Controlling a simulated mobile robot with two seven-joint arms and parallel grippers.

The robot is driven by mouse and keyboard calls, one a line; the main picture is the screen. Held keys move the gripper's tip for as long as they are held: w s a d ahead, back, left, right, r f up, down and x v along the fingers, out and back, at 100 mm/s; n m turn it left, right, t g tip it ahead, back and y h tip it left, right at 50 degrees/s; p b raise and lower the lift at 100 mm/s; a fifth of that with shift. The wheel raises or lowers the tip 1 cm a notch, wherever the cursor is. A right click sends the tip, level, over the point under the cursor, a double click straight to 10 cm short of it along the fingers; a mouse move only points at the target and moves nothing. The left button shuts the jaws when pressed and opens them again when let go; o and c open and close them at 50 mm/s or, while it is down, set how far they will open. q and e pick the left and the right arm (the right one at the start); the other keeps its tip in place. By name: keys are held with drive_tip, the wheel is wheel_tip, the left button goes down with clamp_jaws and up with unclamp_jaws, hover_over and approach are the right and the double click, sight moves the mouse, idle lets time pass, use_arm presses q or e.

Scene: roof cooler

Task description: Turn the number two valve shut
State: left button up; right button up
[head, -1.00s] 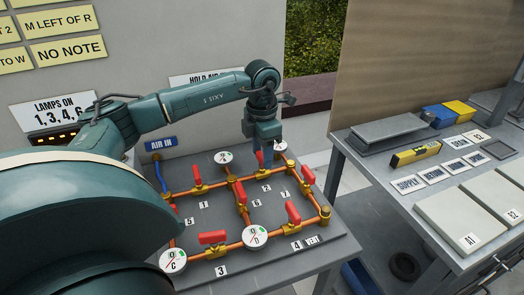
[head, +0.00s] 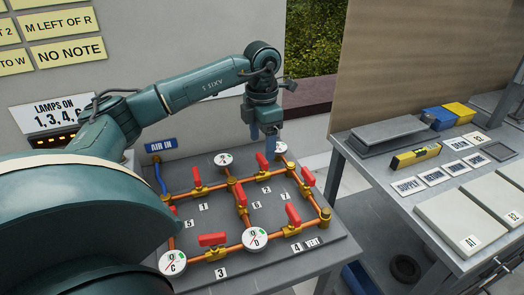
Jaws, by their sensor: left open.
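The number two valve sits on the back pipe behind its label 2 (head: 266,189). My left gripper (head: 264,143) is open and points down, above the back pipe near that valve and just left of the back right gauge (head: 281,148). Nothing shows held in it. My right gripper is not in view.
Other red handles stand close by, including valve 1 (head: 196,178), valve 6 (head: 241,194) and valve 7 (head: 308,178). Gauge A (head: 224,159) is at the back. A side bench (head: 375,160) stands right, across a gap.

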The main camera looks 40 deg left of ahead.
sight(262, 158)
use_arm(q)
wheel_tip(262, 158, up, 9)
drive_tip(key=shift+d, duration=0.1)
idle(0.7)
